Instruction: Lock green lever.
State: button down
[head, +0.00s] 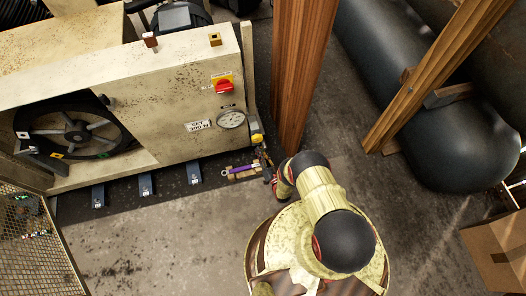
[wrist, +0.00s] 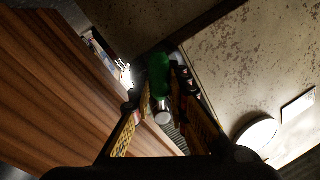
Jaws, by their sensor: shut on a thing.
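The green lever (wrist: 158,70) shows between the fingers in the wrist view, with a pale metal cylinder (wrist: 162,116) just below it. My gripper (wrist: 159,93) is shut on the green lever, one finger on each side. In the head view my gripper (head: 265,164) is low by the right end of the cream compressor cabinet (head: 170,85), below a yellow part (head: 257,138). The green lever is hidden in the head view. Its locking position cannot be told.
A wooden post (head: 300,75) stands close to the right of my gripper and fills the left of the wrist view. A pressure gauge (head: 231,118) and red switch (head: 223,84) are on the cabinet. A purple-handled tool (head: 240,170) lies left of my gripper. A dark tank (head: 400,100) is at right.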

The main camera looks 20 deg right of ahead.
jog(key=m, duration=0.3)
jog(key=a+r+m, duration=0.1)
jog(key=shift+a+m+t+h, duration=0.1)
jog(key=shift+m+t+h, duration=0.3)
jog(key=shift+a+r+m, duration=0.15)
jog(key=shift+r+m, duration=0.05)
jog(key=shift+m, duration=1)
jog(key=shift+h, duration=0.3)
jog(key=c, duration=1.8)
grip_release()
jog(key=shift+r, duration=0.1)
jog(key=shift+o, duration=0.4)
